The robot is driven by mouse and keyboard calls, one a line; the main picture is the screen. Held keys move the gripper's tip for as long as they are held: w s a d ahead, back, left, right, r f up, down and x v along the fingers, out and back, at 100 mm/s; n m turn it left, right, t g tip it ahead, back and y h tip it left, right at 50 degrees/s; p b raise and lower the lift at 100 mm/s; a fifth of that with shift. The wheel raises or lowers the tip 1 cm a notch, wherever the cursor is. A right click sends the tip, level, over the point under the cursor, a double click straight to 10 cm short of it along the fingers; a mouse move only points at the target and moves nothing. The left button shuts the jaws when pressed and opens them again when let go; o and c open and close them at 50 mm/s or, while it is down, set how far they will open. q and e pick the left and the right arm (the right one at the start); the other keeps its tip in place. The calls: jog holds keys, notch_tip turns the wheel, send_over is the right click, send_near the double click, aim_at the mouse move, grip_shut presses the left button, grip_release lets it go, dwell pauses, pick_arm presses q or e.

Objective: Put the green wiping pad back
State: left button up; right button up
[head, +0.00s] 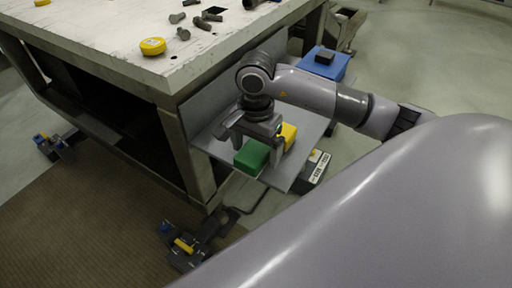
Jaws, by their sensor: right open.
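The green wiping pad (252,157) is a small green block on the grey side shelf (220,148) fixed to the table's side. A yellow block (288,136) sits just behind it to the right, partly hidden by my gripper. My right gripper (249,147) is open, pointing down at the green pad. One finger shows to the upper left of the pad and the other at its right side. I cannot tell whether either finger touches it. My left gripper is out of view.
The worn white table (110,40) holds a yellow round item (153,46) and several grey metal parts. A blue box (326,64) with a black block on top stands beyond the shelf. A dark labelled box (313,171) is below the shelf's right edge. Wheeled feet stand on the floor.

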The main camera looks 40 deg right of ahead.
aim_at(256, 148)
notch_tip(256, 148, up, 12)
jog(key=shift+f+p, duration=0.2)
jog(key=shift+p, duration=0.2)
dwell(0.4)
